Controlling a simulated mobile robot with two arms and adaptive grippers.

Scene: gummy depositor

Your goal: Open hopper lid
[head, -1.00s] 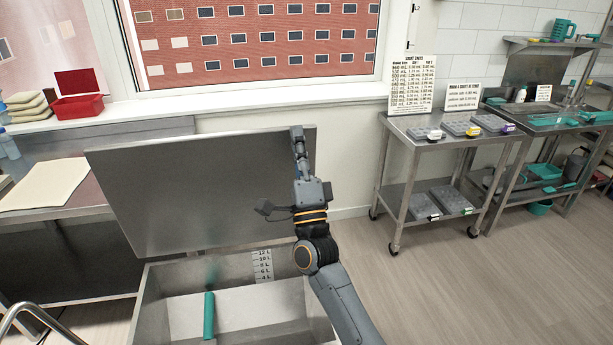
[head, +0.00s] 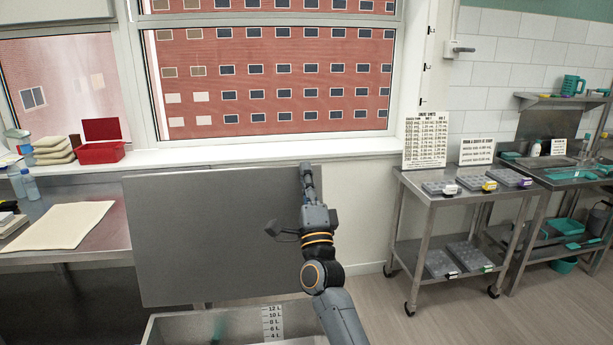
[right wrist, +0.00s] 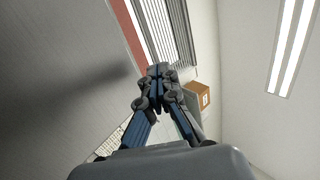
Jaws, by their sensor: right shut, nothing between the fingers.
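The hopper lid (head: 215,235) is a large grey metal panel. In the head view it stands raised, close to upright, behind the open hopper (head: 180,330). The hopper shows a litre scale (head: 272,322) on its inner back wall and a blurred teal thing inside. My right gripper (head: 306,168) is at the lid's upper right edge, in front of it; whether it touches cannot be told. In the right wrist view its fingers (right wrist: 158,72) are together and empty, with a grey surface, likely the lid, filling the left side. My left gripper is not in view.
A steel cart (head: 430,185) with moulds and sign cards stands at the right, beside a sink bench. The floor between the hopper and cart is clear.

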